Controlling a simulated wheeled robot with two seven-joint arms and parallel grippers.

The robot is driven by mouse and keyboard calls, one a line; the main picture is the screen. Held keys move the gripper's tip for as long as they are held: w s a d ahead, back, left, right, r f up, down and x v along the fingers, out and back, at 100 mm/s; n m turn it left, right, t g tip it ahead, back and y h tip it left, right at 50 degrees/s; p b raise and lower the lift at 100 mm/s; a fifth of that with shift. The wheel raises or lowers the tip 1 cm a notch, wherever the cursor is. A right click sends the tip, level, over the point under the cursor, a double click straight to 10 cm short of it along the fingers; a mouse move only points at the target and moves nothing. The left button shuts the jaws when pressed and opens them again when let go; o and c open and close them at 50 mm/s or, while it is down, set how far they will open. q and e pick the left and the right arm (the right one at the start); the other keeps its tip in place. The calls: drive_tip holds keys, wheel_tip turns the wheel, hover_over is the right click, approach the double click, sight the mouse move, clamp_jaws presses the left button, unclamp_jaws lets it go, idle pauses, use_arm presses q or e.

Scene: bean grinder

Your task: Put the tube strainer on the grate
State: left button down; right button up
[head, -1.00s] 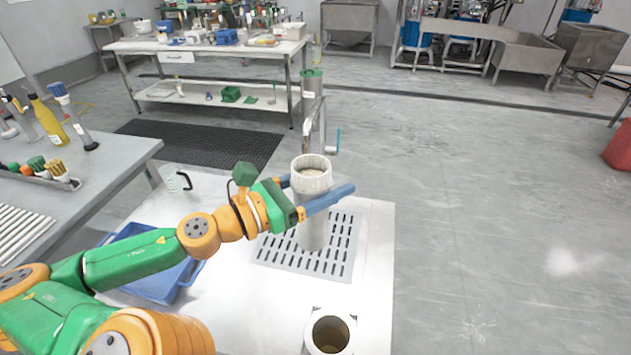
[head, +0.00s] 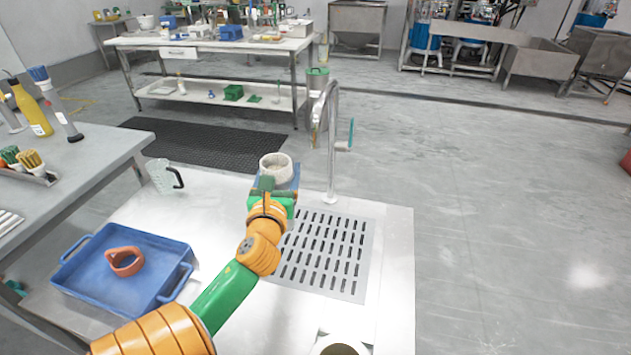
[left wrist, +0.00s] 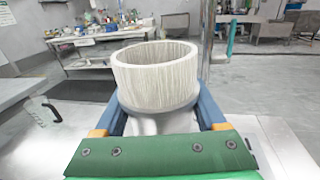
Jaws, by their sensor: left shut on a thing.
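The tube strainer (head: 276,165) is a pale tube with a wider, ribbed, open top. My left gripper (head: 279,180) is shut on it below the wide top, and it stands upright between the blue fingers in the left wrist view (left wrist: 155,78). Its lower tube is hidden behind my gripper in the head view, so I cannot tell whether its foot touches anything. The grate (head: 335,285) is a grey slotted plate set in the white counter. The strainer shows near the grate's far left corner. My right gripper is not in view.
A faucet (head: 332,150) with a teal handle rises behind the grate. A clear pitcher (head: 161,176) with a black handle stands at the left. A blue tray (head: 95,295) holds an orange ring-shaped piece (head: 124,261). A round, open-topped container (head: 322,347) is at the bottom edge.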

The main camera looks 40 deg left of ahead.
use_arm(q)
drive_tip(key=w+d+f+b, duration=0.4)
drive_tip(key=w+f+b, duration=0.1)
drive_tip(key=f, duration=0.5)
drive_tip(key=shift+w+f, duration=0.25)
drive_tip(key=shift+w, duration=0.65)
drive_tip(key=shift+c, duration=1.5)
unclamp_jaws()
drive_tip(key=shift+d, duration=0.1)
drive_tip(key=o, duration=0.3)
drive_tip(key=v, duration=1.2)
drive_tip(key=shift+r+b, duration=0.15)
drive_tip(key=shift+b, duration=0.3)
